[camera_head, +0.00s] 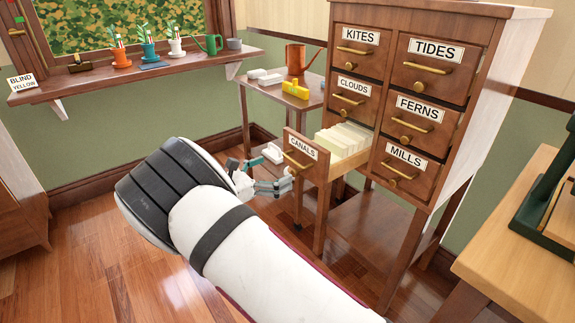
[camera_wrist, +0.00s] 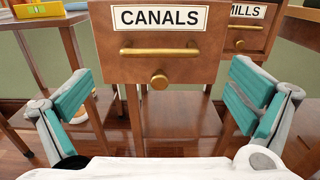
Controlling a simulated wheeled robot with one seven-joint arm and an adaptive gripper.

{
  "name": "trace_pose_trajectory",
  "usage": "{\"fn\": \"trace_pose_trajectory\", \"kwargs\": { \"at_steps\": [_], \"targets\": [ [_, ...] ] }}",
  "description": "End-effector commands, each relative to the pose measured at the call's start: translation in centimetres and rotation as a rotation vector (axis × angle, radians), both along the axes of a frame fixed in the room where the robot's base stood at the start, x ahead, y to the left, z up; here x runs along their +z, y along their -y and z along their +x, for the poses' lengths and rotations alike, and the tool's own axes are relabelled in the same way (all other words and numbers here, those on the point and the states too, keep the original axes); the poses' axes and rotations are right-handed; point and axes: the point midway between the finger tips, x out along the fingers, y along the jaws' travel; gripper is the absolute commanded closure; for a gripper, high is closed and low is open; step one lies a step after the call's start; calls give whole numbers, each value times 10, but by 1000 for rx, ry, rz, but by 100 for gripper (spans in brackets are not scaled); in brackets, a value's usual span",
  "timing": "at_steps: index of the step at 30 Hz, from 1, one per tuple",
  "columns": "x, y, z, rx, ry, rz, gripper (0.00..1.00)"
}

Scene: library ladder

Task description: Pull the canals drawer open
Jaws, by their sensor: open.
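The canals drawer (camera_head: 301,160) is at the lower left of the wooden card cabinet (camera_head: 415,80). It stands well out from the cabinet, and pale cards (camera_head: 343,141) show inside it. In the wrist view its front (camera_wrist: 195,67) fills the upper middle, with the CANALS label, a brass bar handle (camera_wrist: 159,52) and a round brass knob (camera_wrist: 159,79) below it. My gripper (camera_head: 288,182) is in front of the drawer face. In the wrist view its teal-padded fingers (camera_wrist: 160,108) are wide apart and empty, below and either side of the knob, apparently not touching the drawer.
The kites (camera_head: 357,50), clouds (camera_head: 352,99), tides (camera_head: 433,68), ferns (camera_head: 417,119) and mills (camera_head: 402,165) drawers look shut. A workbench (camera_head: 515,250) is at right. The floor at left is clear.

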Motion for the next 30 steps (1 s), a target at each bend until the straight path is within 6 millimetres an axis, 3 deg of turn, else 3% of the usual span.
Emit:
{"fn": "trace_pose_trajectory", "kwargs": {
  "at_steps": [3, 9, 21, 26, 30],
  "targets": [
    [-1, -18, -13, 2, -1, 1, 0],
    [-1, -36, -26, -1, -1, 1, 0],
    [-1, -39, -29, -2, -1, 1, 0],
    [12, -20, -30, -53, 6, 51, 0],
    [41, 25, -40, -181, 24, 188, 0]
  ]
}}
